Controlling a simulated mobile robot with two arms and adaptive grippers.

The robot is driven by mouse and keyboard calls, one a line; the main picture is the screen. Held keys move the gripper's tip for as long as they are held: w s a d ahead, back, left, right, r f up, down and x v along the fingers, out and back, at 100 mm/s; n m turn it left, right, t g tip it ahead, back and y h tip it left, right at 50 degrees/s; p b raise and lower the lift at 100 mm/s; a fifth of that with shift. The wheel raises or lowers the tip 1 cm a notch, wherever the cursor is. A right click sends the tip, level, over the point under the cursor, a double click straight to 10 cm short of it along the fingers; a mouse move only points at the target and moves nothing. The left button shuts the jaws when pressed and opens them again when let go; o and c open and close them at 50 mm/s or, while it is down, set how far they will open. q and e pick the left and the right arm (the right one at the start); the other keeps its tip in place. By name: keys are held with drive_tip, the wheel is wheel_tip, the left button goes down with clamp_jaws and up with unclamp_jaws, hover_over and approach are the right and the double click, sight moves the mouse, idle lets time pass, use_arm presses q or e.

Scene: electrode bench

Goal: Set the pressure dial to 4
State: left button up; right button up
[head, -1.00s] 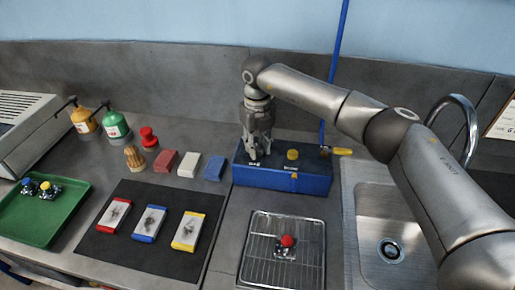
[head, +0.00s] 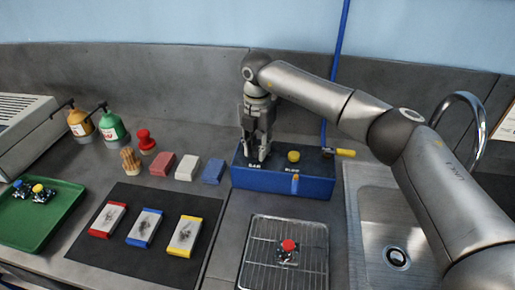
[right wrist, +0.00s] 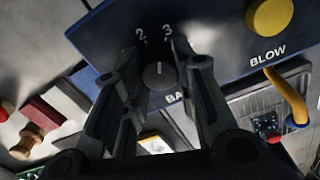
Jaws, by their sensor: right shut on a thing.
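The pressure dial (right wrist: 158,76) is a dark round knob on top of the blue box (head: 270,182), by the lettering BAR. In the right wrist view its light mark points up, roughly between the printed 2 and 3. The number 4 is not visible, and a finger covers the panel right of the 3. My right gripper (head: 256,157) points down at the box's left part, its fingers on either side of the dial. It is shut on the dial; the right wrist view also shows the fingers (right wrist: 158,70). My left gripper is not in view.
A yellow button (head: 293,156) sits beside the dial, near the word BLOW. A yellow-handled valve (head: 345,152) sticks out at the box's right end. A wire rack (head: 262,268) with a red-topped part (head: 288,246) lies in front. A sink (head: 372,212) is at right.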

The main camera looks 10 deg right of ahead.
sight(257, 148)
drive_tip(key=m+b, duration=0.1)
drive_tip(key=m, duration=0.4)
drive_tip(key=shift+m, duration=0.3)
drive_tip(key=m+b, duration=0.1)
drive_tip(key=m, duration=0.3)
drive_tip(key=shift+m, duration=0.4)
drive_tip(key=o, duration=1.1)
drive_tip(key=shift+c, duration=0.2)
wheel_tip(257, 148, up, 12)
